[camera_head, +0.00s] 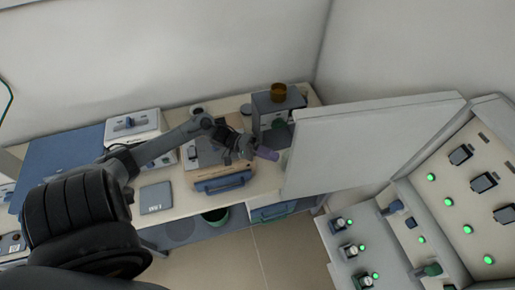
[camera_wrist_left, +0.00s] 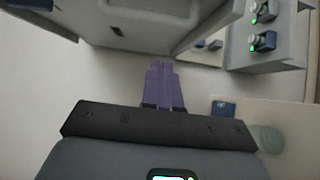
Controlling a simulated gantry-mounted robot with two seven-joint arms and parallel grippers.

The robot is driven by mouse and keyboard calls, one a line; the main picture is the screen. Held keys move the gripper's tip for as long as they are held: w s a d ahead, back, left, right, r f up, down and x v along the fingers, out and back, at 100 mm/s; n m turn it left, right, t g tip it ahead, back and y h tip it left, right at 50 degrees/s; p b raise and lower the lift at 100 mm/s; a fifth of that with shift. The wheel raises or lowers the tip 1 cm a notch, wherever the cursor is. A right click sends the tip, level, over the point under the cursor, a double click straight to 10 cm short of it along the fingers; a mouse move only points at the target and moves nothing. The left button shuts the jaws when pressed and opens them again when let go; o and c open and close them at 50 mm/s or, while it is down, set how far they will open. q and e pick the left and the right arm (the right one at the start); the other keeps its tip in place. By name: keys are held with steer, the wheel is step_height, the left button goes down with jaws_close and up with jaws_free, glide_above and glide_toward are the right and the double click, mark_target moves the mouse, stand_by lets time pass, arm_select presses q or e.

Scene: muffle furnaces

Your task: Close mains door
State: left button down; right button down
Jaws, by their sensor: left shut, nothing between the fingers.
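The mains door (camera_head: 365,142) is a large pale grey panel standing open, hinged along its right side to the mains cabinet (camera_head: 445,195). The cabinet's inside faces me, with dark switches and green lights. My right gripper is out of view.
Cabinet switches (camera_wrist_left: 262,40) show at right in the wrist view. Floor (camera_head: 285,250) before the door is clear.

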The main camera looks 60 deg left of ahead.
arm_select(q)
steer(key=shift+w+d+p, duration=0.2)
steer(key=shift+d+p, duration=0.6)
steer(key=shift+d, duration=1.85)
steer(key=shift+d, duration=0.1)
